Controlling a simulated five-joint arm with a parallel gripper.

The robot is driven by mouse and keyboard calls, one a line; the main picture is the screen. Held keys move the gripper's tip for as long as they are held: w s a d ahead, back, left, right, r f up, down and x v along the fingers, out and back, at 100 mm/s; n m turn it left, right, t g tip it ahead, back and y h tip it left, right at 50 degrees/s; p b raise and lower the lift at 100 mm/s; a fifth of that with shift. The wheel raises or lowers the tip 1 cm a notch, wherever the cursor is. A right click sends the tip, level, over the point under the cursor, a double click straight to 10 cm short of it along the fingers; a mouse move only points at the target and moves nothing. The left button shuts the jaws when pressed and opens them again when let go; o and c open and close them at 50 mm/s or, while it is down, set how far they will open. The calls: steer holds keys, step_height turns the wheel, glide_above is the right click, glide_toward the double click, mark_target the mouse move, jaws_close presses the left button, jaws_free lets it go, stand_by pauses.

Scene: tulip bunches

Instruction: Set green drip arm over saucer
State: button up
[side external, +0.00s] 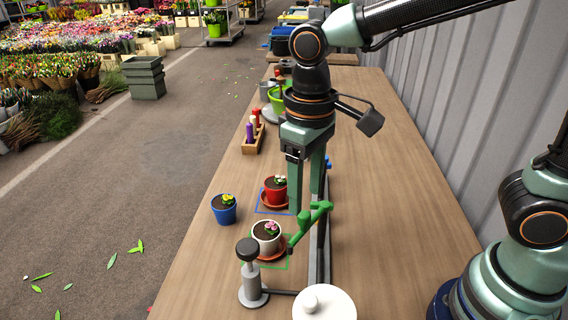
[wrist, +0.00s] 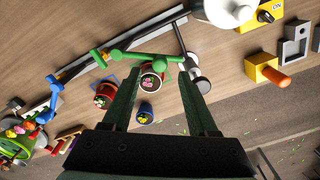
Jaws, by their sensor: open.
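The white pot, with a pink flower, stands on a terracotta saucer (side external: 279,254) partly within a green outline on the table. The arm's lower end appears close to the saucer's right edge; I cannot tell whether it overhangs. My gripper (side external: 306,202) is open, fingers pointing down near the green arm. In the wrist view the white pot (wrist: 151,80) shows between the fingertips.
A red pot (side external: 274,190) on a saucer stands behind in a blue outline, a blue pot (side external: 224,210) to its left. A black-topped post (side external: 248,268) and a white lidded object (side external: 324,304) are in front. The table's right side is clear.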

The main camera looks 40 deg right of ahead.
mark_target(304, 214)
steer(key=shift+f, duration=2.15)
jaws_close()
steer(key=shift+r, duration=0.1)
